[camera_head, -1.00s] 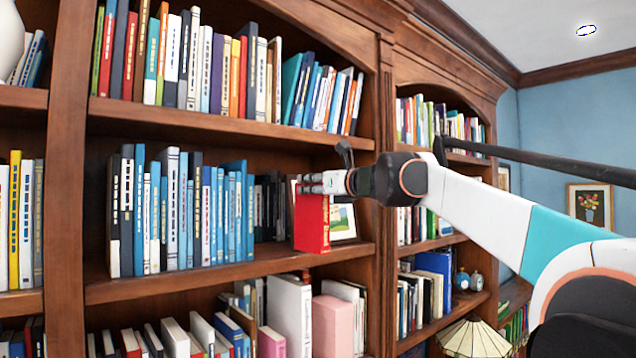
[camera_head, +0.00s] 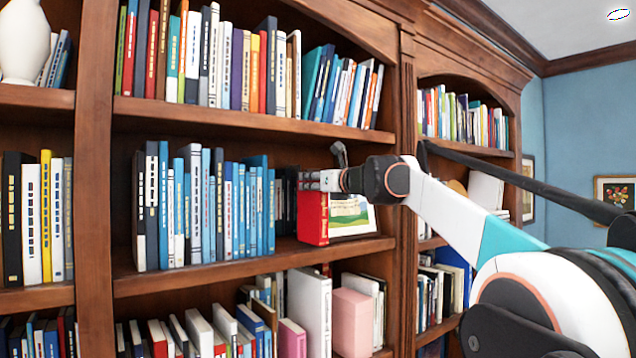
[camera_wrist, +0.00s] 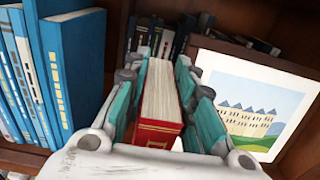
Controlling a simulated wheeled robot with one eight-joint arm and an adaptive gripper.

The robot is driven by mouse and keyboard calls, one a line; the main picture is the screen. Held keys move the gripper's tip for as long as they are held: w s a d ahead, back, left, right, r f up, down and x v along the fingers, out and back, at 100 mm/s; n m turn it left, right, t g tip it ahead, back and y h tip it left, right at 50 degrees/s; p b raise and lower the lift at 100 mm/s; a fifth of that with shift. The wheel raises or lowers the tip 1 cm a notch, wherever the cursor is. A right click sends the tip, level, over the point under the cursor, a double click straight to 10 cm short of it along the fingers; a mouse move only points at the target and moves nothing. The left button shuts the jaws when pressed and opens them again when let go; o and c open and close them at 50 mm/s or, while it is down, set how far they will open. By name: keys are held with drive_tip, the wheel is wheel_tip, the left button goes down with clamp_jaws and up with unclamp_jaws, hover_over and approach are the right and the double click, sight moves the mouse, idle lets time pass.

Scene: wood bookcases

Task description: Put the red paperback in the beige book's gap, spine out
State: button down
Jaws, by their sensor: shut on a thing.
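The red paperback (camera_head: 313,218) is upright in front of the middle shelf, to the right of a row of blue books. My gripper (camera_wrist: 160,108) is shut on it, with a finger on each side, as the wrist view shows. In that view the red paperback (camera_wrist: 158,133) shows its page edges upward and a red end with gold lettering toward the camera. My gripper also shows in the head view (camera_head: 322,181), at the book's top. I cannot make out a beige book or its gap for certain.
Blue books (camera_head: 235,205) stand left of the held book. A framed picture of a building (camera_head: 350,213) stands close on its right, also in the wrist view (camera_wrist: 250,105). Dark books (camera_head: 286,200) stand behind. Below are a white book (camera_head: 309,310) and a pink one (camera_head: 352,322).

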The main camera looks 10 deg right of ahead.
drive_tip(key=w+a+f, duration=0.1)
drive_tip(key=w+a, duration=0.1)
drive_tip(key=w, duration=0.4)
drive_tip(key=shift+a+f+b, duration=0.25)
drive_tip(key=shift+f+b, duration=0.15)
drive_tip(key=shift+b, duration=0.05)
drive_tip(key=shift+f, duration=0.25)
idle(0.5)
drive_tip(key=c, duration=1.2)
unclamp_jaws()
drive_tip(key=shift+c, duration=0.2)
drive_tip(key=shift+s, duration=0.1)
